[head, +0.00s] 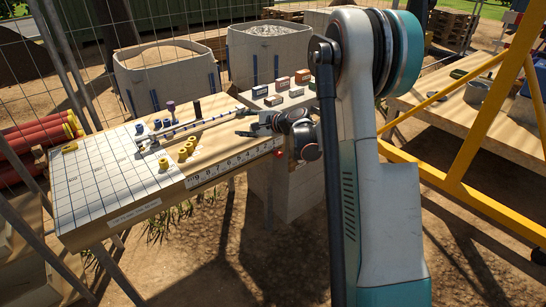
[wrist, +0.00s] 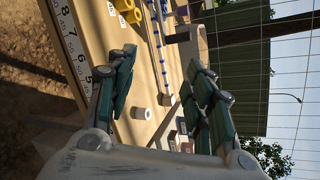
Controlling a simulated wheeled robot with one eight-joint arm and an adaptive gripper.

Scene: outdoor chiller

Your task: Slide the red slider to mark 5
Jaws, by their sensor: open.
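The red slider (head: 280,153) shows as a small red piece at the right end of the numbered scale (head: 225,167) on the table's front edge. In the wrist view part of the scale (wrist: 72,38) shows, with marks 8, 7, 6 and 5 readable. I cannot make out the slider there; my gripper and wrist cover that side. My gripper (head: 242,123) is open above the table, left of and behind the slider, apart from it. In the wrist view its two fingers (wrist: 160,62) are spread with nothing held between them.
Yellow cylinders (head: 187,150) stand behind the scale, left of my gripper. A rod with blue rings (head: 193,124) lies behind them. A white grid board (head: 95,178) covers the table's left part. Small blocks (head: 282,84) sit at the back right. A yellow frame (head: 490,110) stands right.

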